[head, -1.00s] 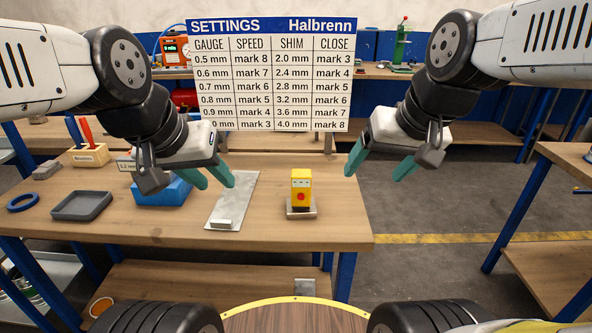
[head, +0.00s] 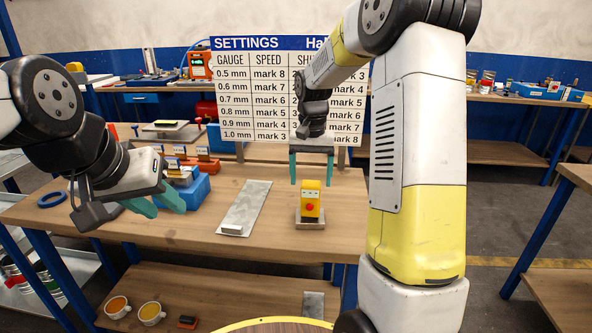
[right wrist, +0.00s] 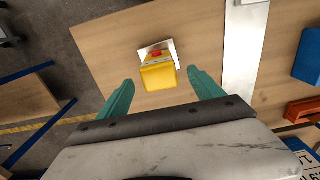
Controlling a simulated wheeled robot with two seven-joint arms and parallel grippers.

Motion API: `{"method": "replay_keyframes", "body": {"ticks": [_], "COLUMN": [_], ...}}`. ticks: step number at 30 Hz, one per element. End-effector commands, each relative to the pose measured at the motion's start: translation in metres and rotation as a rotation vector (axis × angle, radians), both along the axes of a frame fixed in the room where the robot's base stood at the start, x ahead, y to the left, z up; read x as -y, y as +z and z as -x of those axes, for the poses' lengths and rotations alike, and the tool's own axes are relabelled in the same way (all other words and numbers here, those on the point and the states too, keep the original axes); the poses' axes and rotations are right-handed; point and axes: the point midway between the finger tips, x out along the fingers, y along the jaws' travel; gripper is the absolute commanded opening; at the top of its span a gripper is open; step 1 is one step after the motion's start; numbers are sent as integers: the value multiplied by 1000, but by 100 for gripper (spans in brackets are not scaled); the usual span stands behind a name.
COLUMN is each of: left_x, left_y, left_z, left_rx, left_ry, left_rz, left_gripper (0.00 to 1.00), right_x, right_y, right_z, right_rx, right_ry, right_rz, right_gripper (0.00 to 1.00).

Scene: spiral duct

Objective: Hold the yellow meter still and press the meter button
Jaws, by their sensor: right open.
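The yellow meter (head: 310,198) stands upright on a small grey base plate (head: 311,222) near the right end of the workbench. Its red meter button (head: 309,207) is on the front face. My right gripper (head: 312,182) points down just above and behind the meter, its teal fingers open and apart. In the right wrist view the yellow meter (right wrist: 158,74) lies ahead of the open fingers, about midway between their lines, and nothing is between the pads. My left gripper (head: 163,208) is open and empty over the front left of the bench, left of the metal strip.
A flat metal strip (head: 243,208) lies left of the meter. The settings board (head: 262,88) stands behind the bench. Cups (head: 151,312) sit on the lower shelf.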

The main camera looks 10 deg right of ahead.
Motion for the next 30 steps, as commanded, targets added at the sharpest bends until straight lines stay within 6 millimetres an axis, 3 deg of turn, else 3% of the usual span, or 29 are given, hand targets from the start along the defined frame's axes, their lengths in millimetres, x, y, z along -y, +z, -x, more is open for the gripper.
{"method": "replay_keyframes", "body": {"ticks": [12,24,30], "left_x": [0,0,0], "left_y": [0,0,0], "left_z": [0,0,0], "left_rx": [0,0,0], "left_ry": [0,0,0], "left_rz": [0,0,0], "left_gripper": [36,36,36], "right_x": [0,0,0], "right_y": [-59,-67,-67], "right_z": [1,1,1], "right_rx": [-2,1,1], "right_ry": [-1,1,1], "right_rz": [-2,-1,-1], "right_gripper": [76,76,39]}}
